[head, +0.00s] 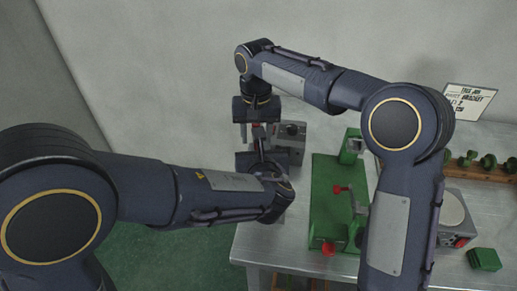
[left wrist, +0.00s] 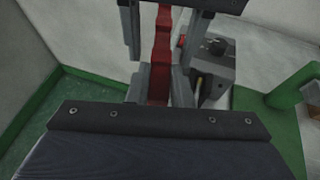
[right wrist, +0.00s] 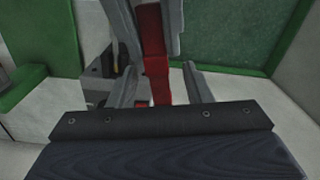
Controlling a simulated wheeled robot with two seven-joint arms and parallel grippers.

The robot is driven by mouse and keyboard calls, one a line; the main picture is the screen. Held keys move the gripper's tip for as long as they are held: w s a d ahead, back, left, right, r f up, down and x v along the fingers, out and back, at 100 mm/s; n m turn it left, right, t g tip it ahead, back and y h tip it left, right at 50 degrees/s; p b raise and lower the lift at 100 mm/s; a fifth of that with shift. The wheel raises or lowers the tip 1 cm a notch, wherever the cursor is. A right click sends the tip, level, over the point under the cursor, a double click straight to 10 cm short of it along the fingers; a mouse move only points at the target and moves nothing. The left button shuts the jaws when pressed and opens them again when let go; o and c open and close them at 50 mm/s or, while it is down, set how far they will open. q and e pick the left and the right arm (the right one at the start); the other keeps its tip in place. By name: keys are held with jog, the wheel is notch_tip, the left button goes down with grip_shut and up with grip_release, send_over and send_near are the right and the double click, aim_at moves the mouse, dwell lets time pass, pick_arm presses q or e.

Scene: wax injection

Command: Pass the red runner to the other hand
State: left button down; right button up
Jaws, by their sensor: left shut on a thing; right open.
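The red runner (head: 257,133) is a thin upright bar, mostly hidden by my arms in the head view. It shows clearly in the left wrist view (left wrist: 162,45) and the right wrist view (right wrist: 154,60). My left gripper (left wrist: 161,88) is shut on its lower part. My right gripper (head: 256,123) points down from above, facing the left one. In the right wrist view, the open fingers of my right gripper (right wrist: 160,88) stand on either side of the runner, with a clear gap on the right side.
A grey block-shaped device (head: 291,135) stands close behind the grippers. A green fixture (head: 326,195) with red knobs is on the metal table (head: 262,245). A rack of green pieces (head: 487,161), a grey unit with a round plate (head: 452,212) and green blocks (head: 484,259) are at right.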

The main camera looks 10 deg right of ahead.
notch_tip(320, 180, up, 11)
jog(key=s+d+r+n+t+y, duration=0.1)
jog(key=s+d+t+y, duration=0.1)
jog(key=s+d+y, duration=0.3)
jog(key=s+d+f+t, duration=0.1)
jog(key=s+f, duration=0.3)
jog(key=s, duration=0.4)
jog(key=s+d+f+m+t, duration=0.1)
jog(key=s+d+f, duration=0.3)
jog(key=s, duration=0.4)
jog(key=s+d+f+t+h, duration=0.1)
jog(key=s+d+f, duration=0.2)
jog(key=s+f, duration=0.3)
jog(key=shift+s+d+f+t, duration=0.15)
jog(key=shift+s+t, duration=0.15)
jog(key=shift+s, duration=0.9)
